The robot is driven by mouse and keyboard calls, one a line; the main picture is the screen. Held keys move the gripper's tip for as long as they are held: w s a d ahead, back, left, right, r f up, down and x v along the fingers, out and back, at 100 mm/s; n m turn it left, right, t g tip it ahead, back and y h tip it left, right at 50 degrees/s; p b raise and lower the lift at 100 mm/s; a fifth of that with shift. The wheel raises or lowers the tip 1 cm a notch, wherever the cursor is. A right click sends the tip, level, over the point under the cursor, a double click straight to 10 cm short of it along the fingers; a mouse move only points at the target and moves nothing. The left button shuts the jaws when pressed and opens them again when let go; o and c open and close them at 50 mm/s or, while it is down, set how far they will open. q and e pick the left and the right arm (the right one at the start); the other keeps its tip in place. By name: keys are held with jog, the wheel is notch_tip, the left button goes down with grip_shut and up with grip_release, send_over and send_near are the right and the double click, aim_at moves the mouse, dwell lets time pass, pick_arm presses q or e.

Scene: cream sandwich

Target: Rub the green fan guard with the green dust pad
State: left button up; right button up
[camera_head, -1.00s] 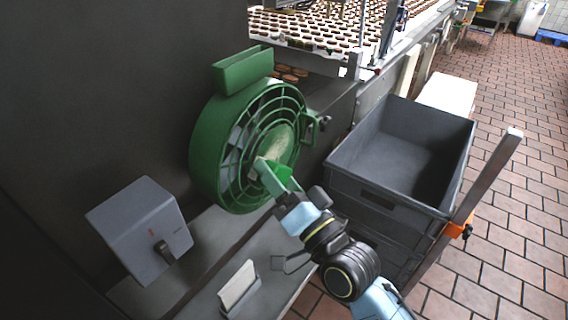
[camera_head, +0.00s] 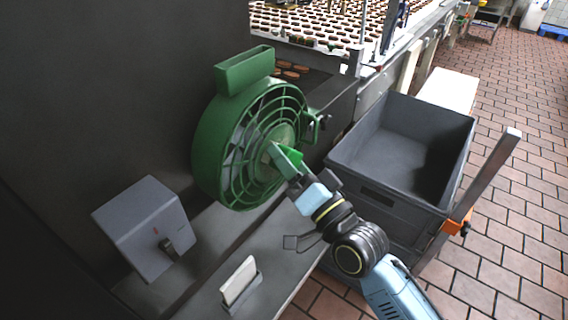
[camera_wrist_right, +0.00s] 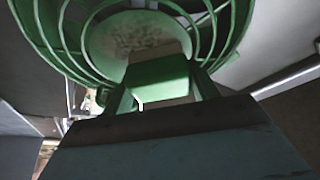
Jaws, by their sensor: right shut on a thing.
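The green fan guard (camera_head: 222,150), a round cage with ribs and a box-shaped top, stands at centre left in the head view. Its round hub, dusty with brownish smears, shows in the wrist view (camera_wrist_right: 135,32). My right gripper (camera_head: 286,160) is shut on the green dust pad (camera_head: 294,155), in front of the hub. In the wrist view the pad (camera_wrist_right: 160,75) sits between the fingers, its far edge overlapping the hub's lower part. I cannot tell for certain whether it touches. My left gripper is not in view.
A grey box (camera_head: 148,228) with a dark knob and a small holder with a white card (camera_head: 239,282) stand on the ledge near the guard. Grey stacked crates (camera_head: 390,192) stand right of my right arm. Behind, a conveyor carries rows of brown biscuits (camera_head: 330,22).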

jog(key=shift+w+d+b, duration=0.15)
jog(key=shift+w+d, duration=0.25)
jog(key=shift+w, duration=0.2)
jog(key=shift+w+d+b, duration=0.15)
jog(key=shift+w+d, duration=0.25)
jog(key=shift+w, duration=0.2)
jog(key=shift+w+d+b, duration=0.5)
jog(key=shift+w+d, duration=0.4)
jog(key=shift+w, duration=0.3)
jog(key=s+d+p, duration=0.1)
jog(key=s+d, duration=0.2)
jog(key=d, duration=0.2)
jog(key=shift+s, duration=0.3)
jog(key=shift+s+d+p, duration=0.4)
jog(key=shift+s+d, duration=0.5)
jog(key=shift+d, duration=0.25)
